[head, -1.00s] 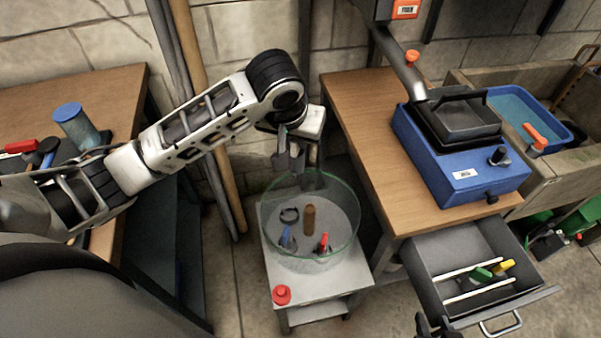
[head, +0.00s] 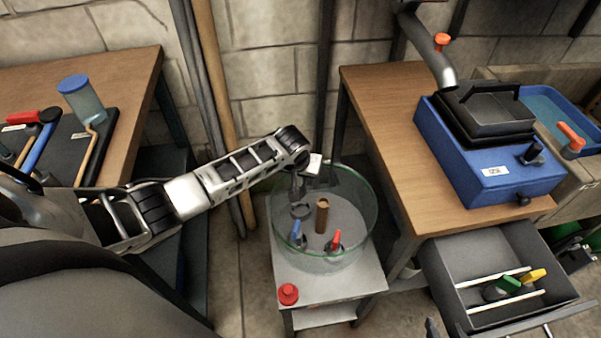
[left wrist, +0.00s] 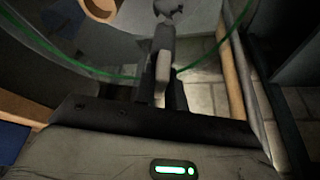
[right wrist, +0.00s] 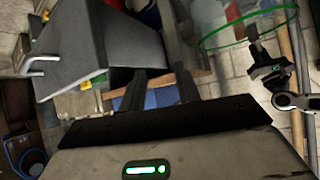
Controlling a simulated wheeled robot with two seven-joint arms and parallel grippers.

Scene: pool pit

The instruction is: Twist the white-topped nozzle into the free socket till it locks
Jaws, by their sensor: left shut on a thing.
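My left gripper (head: 298,190) reaches down inside the rim of the clear bowl (head: 272,222). In the left wrist view its dark fingers are shut on a pale upright piece (left wrist: 163,66), which looks like the white top of the nozzle; the nozzle's lower part is hard to make out. A dark ring-shaped socket (head: 301,211) lies just under that gripper at the bowl's left; contact cannot be told. A blue-topped nozzle (head: 296,230) and a red-topped nozzle (head: 336,239) stand in the bowl. My right gripper (right wrist: 158,85) is open and empty, near the drawer.
A brown tube (head: 322,215) stands mid-bowl. A red knob (head: 288,294) sits on the cart (head: 318,290). The open drawer (head: 455,262) holds green (head: 508,284) and yellow (head: 535,275) topped pieces. A blue machine (head: 500,170) stands on the right bench.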

